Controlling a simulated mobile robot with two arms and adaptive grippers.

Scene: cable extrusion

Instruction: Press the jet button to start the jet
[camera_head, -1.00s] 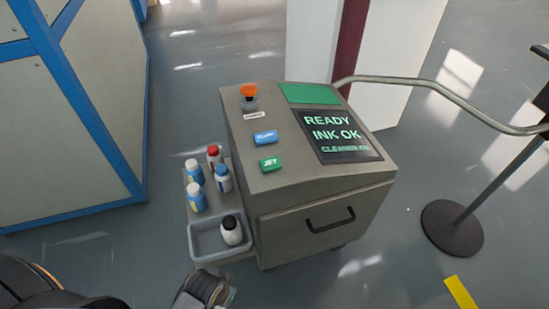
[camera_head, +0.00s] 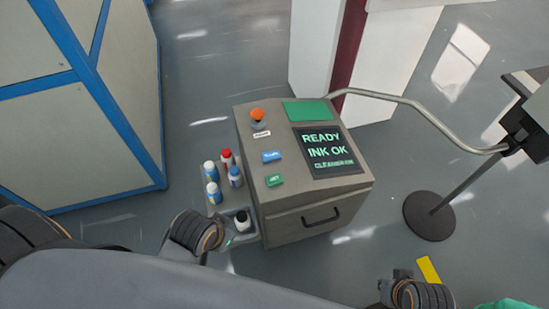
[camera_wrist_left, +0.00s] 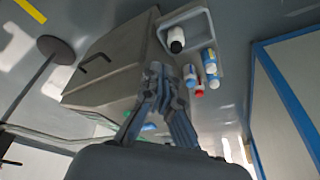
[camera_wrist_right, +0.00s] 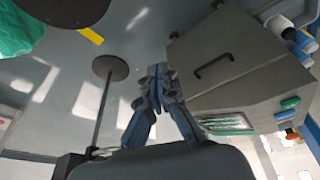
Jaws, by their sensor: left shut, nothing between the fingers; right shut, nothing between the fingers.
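The green JET button (camera_head: 274,180) is on the sloped top of the grey printer cabinet (camera_head: 312,198), in front of a blue button (camera_head: 271,156). It also shows in the right wrist view (camera_wrist_right: 290,103). The screen (camera_head: 326,152) reads READY, INK OK. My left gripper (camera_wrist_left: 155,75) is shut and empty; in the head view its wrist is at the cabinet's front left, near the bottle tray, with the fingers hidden. My right gripper (camera_wrist_right: 155,78) is shut and empty, to the front right of the cabinet. Neither gripper visibly touches the button.
Several bottles (camera_head: 212,194) stand on a shelf at the cabinet's left; a black-capped one (camera_head: 242,222) stands in the tray. An orange knob (camera_head: 257,115) is at the top back. A bent rail (camera_head: 430,112) and round-based stand (camera_head: 428,216) are at right. A blue-framed enclosure (camera_head: 120,110) is at left.

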